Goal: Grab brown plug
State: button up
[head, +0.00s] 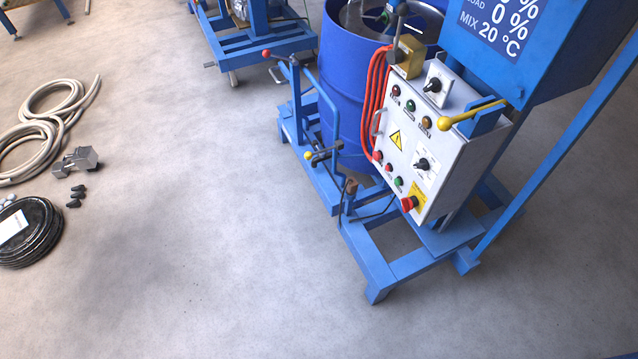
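A small brown plug (351,186) shows in the head view, right of the middle. It sits at the top of a short upright blue post on the blue machine frame (378,262), below and left of the white control panel (410,140). The image is too small to tell how it is seated in the post. My gripper is not in view.
A blue drum (345,90) with red cable (374,95) stands behind. Hose coils (40,125) and a black cable coil (30,232) lie far left. The floor between is clear.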

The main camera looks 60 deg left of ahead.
aim_at(352, 187)
jog(key=u, duration=2.15)
jog(key=k, duration=0.5)
jog(key=u, duration=0.75)
jog(key=i, duration=1.25)
jog(key=z, duration=0.4)
